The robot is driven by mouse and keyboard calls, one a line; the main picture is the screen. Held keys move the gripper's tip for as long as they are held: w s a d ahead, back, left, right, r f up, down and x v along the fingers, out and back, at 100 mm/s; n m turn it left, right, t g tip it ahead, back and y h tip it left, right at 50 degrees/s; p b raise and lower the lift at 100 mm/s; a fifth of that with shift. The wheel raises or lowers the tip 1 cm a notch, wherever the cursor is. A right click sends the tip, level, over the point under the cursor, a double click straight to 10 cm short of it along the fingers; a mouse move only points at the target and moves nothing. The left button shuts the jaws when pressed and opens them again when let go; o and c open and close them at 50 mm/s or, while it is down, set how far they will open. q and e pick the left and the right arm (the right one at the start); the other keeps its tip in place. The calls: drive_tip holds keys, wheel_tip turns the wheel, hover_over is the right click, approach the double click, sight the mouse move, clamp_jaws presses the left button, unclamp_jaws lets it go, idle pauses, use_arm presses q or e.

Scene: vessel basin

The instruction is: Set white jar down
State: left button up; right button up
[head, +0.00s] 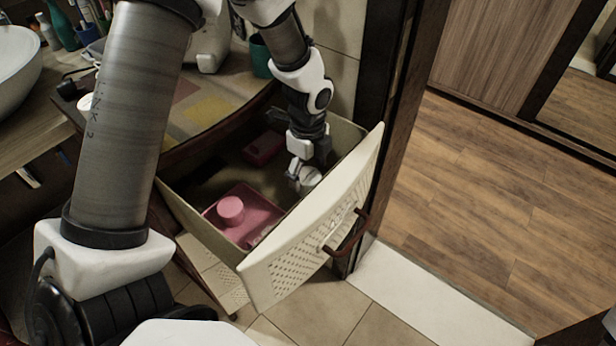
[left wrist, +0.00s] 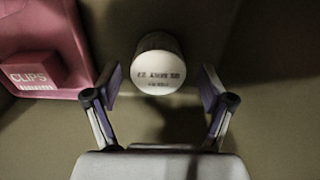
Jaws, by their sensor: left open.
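The white jar (left wrist: 158,65) stands on the drawer floor in the left wrist view, with dark print on its pale round top. It shows as a small white shape (head: 310,177) in the head view, partly hidden by my gripper. My left gripper (left wrist: 158,90) is open, its two fingers apart on either side of the jar with visible gaps. In the head view the left gripper (head: 303,176) reaches down inside the open drawer (head: 195,207). My right gripper is not in either view.
A pink tray (head: 262,213) with a pink round container (head: 230,210) lies in the drawer, left of the jar. A dark pink box (head: 264,148) is farther back. The perforated drawer front (head: 290,262) stands close to the gripper. Wooden floor at right is clear.

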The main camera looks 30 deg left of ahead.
sight(308, 175)
use_arm(q)
wheel_tip(308, 175, up, 9)
drive_tip(key=p, duration=0.1)
idle(1.2)
